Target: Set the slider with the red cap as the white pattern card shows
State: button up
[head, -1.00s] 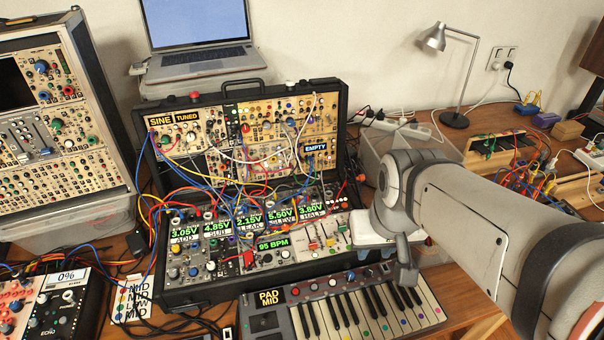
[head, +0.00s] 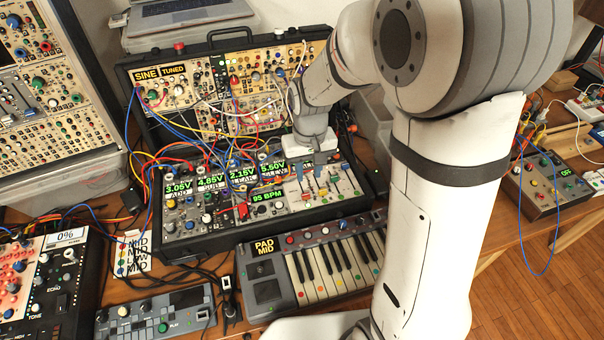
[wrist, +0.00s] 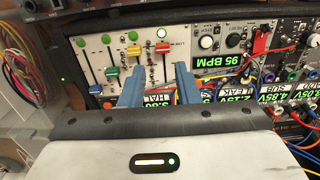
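The slider panel (head: 345,185), pale with several coloured caps, sits at the right end of the synth case's lower row. It also shows upside down in the wrist view (wrist: 88,62). My gripper (wrist: 161,68) has its two blue fingers apart over this panel. The white pattern card (head: 136,254) lies left of the case, with coloured dots and the words MID, MID, LOW, MID; which dot matches which word is too small to tell.
Patch cables (head: 195,135) loop over the case left of the panel. A small keyboard (head: 325,262) stands in front. A grey box (head: 545,185) with knobs stands at the right.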

aim_at(306, 194)
jog(key=shift+w+a+f, duration=0.15)
jog(key=shift+f, duration=0.2)
jog(key=shift+w+a+f, duration=0.1)
jog(key=shift+f, duration=0.25)
notch_tip(306, 194, down, 7)
jog(key=shift+f, duration=0.1)
grip_shut()
